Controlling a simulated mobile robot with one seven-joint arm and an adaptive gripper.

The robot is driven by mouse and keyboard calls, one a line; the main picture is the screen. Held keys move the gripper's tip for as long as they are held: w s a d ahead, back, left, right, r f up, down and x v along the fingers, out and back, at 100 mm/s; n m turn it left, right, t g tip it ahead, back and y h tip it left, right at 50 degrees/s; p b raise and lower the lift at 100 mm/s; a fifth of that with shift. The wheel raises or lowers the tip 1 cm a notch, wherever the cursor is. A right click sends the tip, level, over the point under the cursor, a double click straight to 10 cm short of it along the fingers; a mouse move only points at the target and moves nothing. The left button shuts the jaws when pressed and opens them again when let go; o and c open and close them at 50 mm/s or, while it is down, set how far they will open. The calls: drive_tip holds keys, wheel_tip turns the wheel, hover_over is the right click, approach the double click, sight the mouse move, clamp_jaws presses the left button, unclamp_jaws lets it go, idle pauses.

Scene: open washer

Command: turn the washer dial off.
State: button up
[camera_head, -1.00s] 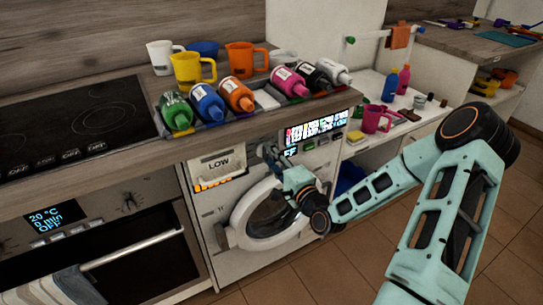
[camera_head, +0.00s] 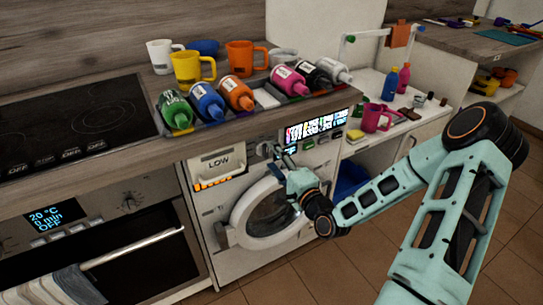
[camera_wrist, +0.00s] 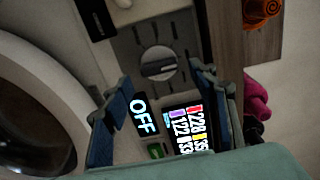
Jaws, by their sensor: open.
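The washer (camera_head: 222,225) stands under the counter. Its round dial (camera_head: 265,149) is at the top of the front panel, beside the lit display (camera_head: 316,126). In the wrist view the dial (camera_wrist: 158,66) shows as a grey knob with a pale bar, on a dark plate with tick marks. A small screen (camera_wrist: 143,116) beside it reads OFF. My gripper (camera_head: 283,155) is in front of the panel, just right of the dial. In the wrist view my open fingers (camera_wrist: 160,78) are spread to either side of the dial, apart from it, with nothing between them.
The round washer door (camera_head: 232,232) is just below my gripper. A drawer marked LOW (camera_head: 217,163) is left of the dial. Open floor (camera_head: 300,280) lies in front of the washer.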

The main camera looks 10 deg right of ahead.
drive_tip(key=v, duration=1)
drive_tip(key=shift+s, duration=0.2)
